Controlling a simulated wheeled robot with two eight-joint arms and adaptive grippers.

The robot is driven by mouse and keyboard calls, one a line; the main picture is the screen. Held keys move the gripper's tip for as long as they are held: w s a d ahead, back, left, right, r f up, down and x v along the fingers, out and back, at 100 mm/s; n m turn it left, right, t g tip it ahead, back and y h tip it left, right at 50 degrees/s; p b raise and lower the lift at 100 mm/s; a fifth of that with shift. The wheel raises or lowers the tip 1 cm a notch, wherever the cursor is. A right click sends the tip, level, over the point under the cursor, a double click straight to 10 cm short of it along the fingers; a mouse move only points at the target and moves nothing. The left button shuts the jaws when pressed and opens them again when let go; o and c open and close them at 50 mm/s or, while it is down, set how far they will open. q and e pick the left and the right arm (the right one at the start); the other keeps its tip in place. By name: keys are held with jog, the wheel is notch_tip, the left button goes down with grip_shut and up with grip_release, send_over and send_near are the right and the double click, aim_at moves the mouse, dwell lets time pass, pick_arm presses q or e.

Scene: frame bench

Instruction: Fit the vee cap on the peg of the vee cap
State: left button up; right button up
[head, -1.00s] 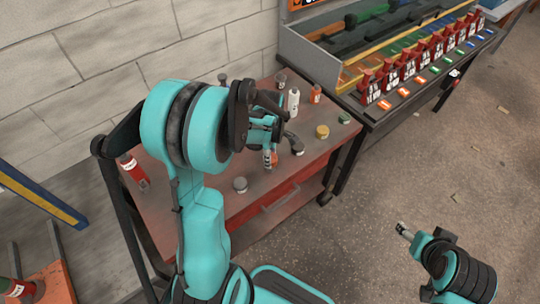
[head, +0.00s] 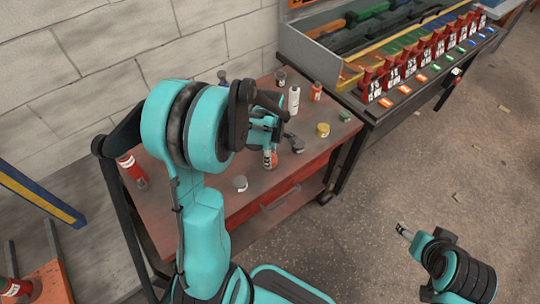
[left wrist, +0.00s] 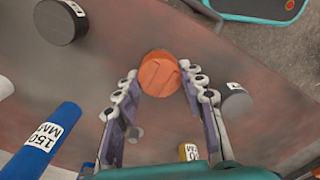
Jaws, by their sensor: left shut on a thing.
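My left gripper (left wrist: 160,85) has its two fingers on either side of a round orange piece (left wrist: 161,74) with a ridge across its top, and it is shut on it. In the head view, my left gripper (head: 270,140) is over the middle of the red-topped bench, and an orange-and-grey piece (head: 270,159) shows just below it. I take the orange piece for the vee cap, but its shape is only partly seen. I cannot tell which thing is the peg. My right gripper (head: 403,230) is over the floor, away from the bench, too small to read.
The bench (head: 255,195) holds a white bottle (head: 293,101), an orange bottle (head: 316,92), a yellow tin (head: 323,130), a grey round piece (head: 240,183) and a red can (head: 133,171). The left wrist view shows a blue cylinder (left wrist: 40,142) and a black disc (left wrist: 60,22) nearby.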

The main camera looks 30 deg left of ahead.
pick_arm(q)
jog(key=shift+f+b, duration=1)
jog(key=shift+f, duration=0.25)
jog(key=o, duration=1.3)
notch_tip(320, 180, up, 12)
jog(key=shift+r, duration=0.1)
jog(key=s+d+r+m+t, duration=0.1)
jog(key=s+d+m+t, duration=0.1)
jog(key=m, duration=0.5)
jog(key=s+d+m+t, duration=0.2)
jog(key=s+d+m, duration=0.3)
jog(key=m, duration=0.2)
jog(key=s+d+r+m+t, duration=0.1)
jog(key=s+d+m+t, duration=0.2)
jog(key=m, duration=0.4)
jog(key=shift+s+d+r, duration=0.35)
jog(key=shift+s+d, duration=0.05)
jog(key=shift+s, duration=0.1)
